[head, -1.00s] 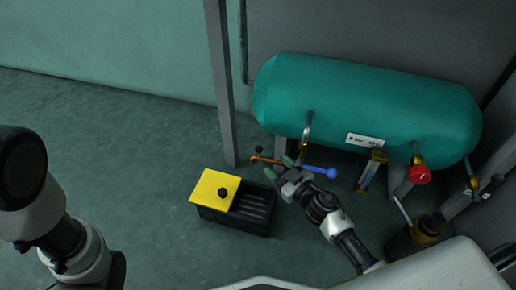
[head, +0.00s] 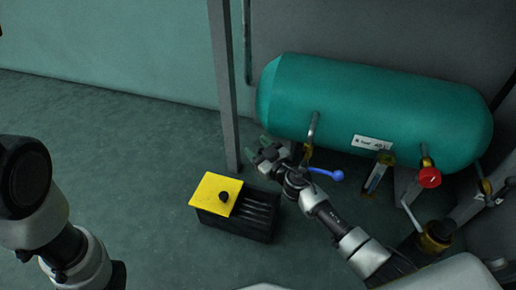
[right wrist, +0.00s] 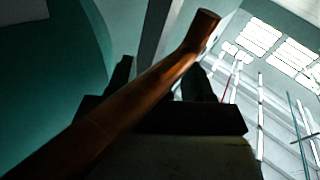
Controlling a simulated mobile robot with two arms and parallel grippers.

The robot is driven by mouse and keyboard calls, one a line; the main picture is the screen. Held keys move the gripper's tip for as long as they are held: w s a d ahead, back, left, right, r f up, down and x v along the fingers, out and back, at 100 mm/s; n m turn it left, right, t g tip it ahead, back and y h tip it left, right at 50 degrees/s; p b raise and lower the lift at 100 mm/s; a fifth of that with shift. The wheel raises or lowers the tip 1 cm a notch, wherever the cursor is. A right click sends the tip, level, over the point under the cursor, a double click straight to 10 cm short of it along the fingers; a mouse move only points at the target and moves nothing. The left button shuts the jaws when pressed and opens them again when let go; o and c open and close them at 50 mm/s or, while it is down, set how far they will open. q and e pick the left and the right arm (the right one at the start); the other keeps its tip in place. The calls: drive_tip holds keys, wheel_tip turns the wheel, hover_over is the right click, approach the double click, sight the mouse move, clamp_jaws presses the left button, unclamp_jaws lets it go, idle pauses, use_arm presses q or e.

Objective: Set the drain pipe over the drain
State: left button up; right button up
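The copper drain pipe (right wrist: 150,92) runs diagonally across the right wrist view, from the lower left to its end at the top right. It passes in front of and between the dark fingers of my right gripper (right wrist: 160,82), which stand apart. In the head view this gripper (head: 266,151) is below the left end of the teal tank and hides the pipe. Contact between fingers and pipe cannot be told. A black slotted box (head: 262,212), perhaps the drain, sits on the floor just below the gripper, partly covered by a yellow lid (head: 215,188). My left gripper is out of view.
The teal tank (head: 370,112) fills the upper right. A blue lever (head: 327,174) is close to my right wrist. A grey post (head: 223,90) stands just left of the gripper. A red valve knob (head: 429,178) is at the right. The floor left of the box is clear.

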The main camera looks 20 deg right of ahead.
clamp_jaws()
drive_tip(key=s+a+n+g+y+p, duration=0.2)
drive_tip(key=s+n+g+y+p, duration=0.3)
drive_tip(key=s+y, duration=0.1)
drive_tip(key=shift+s+a+n+y, duration=0.2)
drive_tip(key=shift+a+n+y, duration=0.2)
drive_tip(key=shift+y, duration=0.2)
idle(0.4)
